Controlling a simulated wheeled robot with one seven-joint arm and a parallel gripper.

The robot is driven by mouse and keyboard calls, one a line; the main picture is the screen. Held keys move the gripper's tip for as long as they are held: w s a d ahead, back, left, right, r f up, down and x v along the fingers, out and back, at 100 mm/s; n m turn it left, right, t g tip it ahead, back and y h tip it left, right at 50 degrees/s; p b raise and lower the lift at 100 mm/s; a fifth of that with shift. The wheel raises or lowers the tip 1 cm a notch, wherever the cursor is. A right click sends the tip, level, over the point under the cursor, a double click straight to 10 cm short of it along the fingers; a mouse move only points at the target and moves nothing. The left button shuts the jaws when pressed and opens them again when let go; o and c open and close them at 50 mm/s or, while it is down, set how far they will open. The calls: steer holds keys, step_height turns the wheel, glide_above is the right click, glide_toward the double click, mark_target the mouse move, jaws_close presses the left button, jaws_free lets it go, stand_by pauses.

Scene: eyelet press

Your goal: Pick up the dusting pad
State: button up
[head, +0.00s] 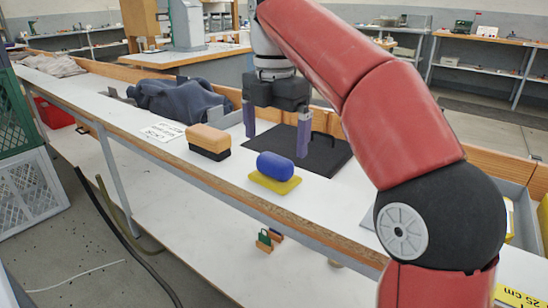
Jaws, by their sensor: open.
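A blue rounded block on a flat yellow base (274,172) stands on the white bench top near its front edge. A tan block with a black underside (208,141) stands to its left. Either could be the dusting pad; the picture alone does not settle which. My gripper (276,145) points down with its two purple-grey fingers wide apart and nothing between them. It appears behind and above the blue and yellow piece, in front of a black mat (322,160). Its exact height over the bench is hard to tell.
A white label card (162,132) lies left of the tan block. A dark cloth heap (177,99) lies farther back left. A wooden ledge (496,167) runs along the bench's back. A lower shelf holds small items (265,241). Green and white crates (28,185) stand at the left.

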mark_target(275, 157)
steer(key=shift+w+f, duration=0.15)
steer(key=shift+f, duration=0.45)
steer(key=shift+f+b, duration=0.3)
steer(key=shift+f, duration=0.4)
steer(key=shift+f+b, duration=0.7)
steer(key=shift+f, duration=1.7)
steer(key=c, duration=0.8)
